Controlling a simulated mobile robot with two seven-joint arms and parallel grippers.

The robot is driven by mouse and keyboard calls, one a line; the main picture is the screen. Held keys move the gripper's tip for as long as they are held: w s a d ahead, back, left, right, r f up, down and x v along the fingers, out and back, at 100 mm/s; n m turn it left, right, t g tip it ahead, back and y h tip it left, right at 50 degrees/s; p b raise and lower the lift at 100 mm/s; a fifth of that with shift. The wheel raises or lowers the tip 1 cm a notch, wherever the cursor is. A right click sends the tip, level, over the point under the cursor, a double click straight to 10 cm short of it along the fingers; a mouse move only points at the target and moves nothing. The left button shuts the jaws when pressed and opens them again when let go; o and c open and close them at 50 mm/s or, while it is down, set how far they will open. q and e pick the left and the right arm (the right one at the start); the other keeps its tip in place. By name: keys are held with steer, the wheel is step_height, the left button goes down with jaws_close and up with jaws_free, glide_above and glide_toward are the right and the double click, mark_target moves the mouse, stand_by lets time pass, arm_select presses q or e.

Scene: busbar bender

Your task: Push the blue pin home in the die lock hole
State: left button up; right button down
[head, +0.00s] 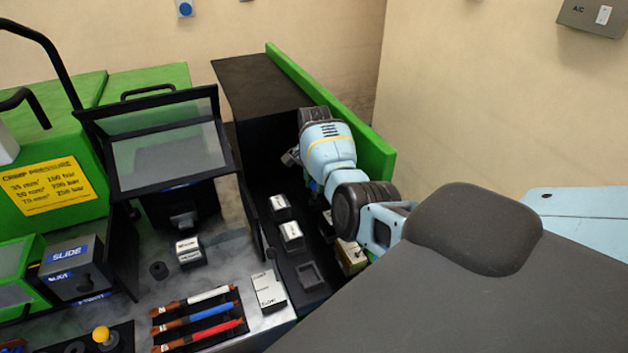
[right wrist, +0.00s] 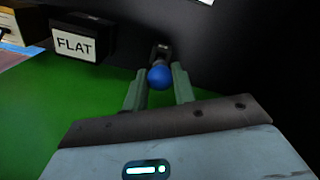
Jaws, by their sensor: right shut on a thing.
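The blue pin shows as a round blue knob (right wrist: 160,77) in the right wrist view, with a dark piece just beyond it. My right gripper (right wrist: 159,87) has its two green-grey fingers on either side of the knob and is shut on it. The die lock hole cannot be made out in either view. In the head view my right arm reaches into the dark bay beside the green panel, and its fingers and the pin are mostly hidden by the wrist. My left gripper is not in view.
A block marked FLAT (right wrist: 75,44) stands left of the fingers in the wrist view. In the head view, several blocks sit in the dark bay, a green panel (head: 345,125) walls its right side, and a tilted clear guard (head: 170,155) stands left. Handled tools (head: 200,318) lie in front.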

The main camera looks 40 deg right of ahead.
mark_target(315, 190)
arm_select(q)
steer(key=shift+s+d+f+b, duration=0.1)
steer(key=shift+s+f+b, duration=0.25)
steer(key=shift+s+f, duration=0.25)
arm_select(e)
steer(key=shift+f, duration=1.5)
steer(key=c, duration=1.1)
jaws_free()
steer(key=shift+r, duration=0.1)
steer(key=shift+o, duration=0.2)
step_height(315, 190, up, 7)
steer(key=shift+p, duration=0.6)
steer(key=shift+r, duration=0.4)
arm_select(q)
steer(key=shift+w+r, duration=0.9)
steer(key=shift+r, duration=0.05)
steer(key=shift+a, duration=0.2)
arm_select(e)
steer(key=shift+f, duration=0.1)
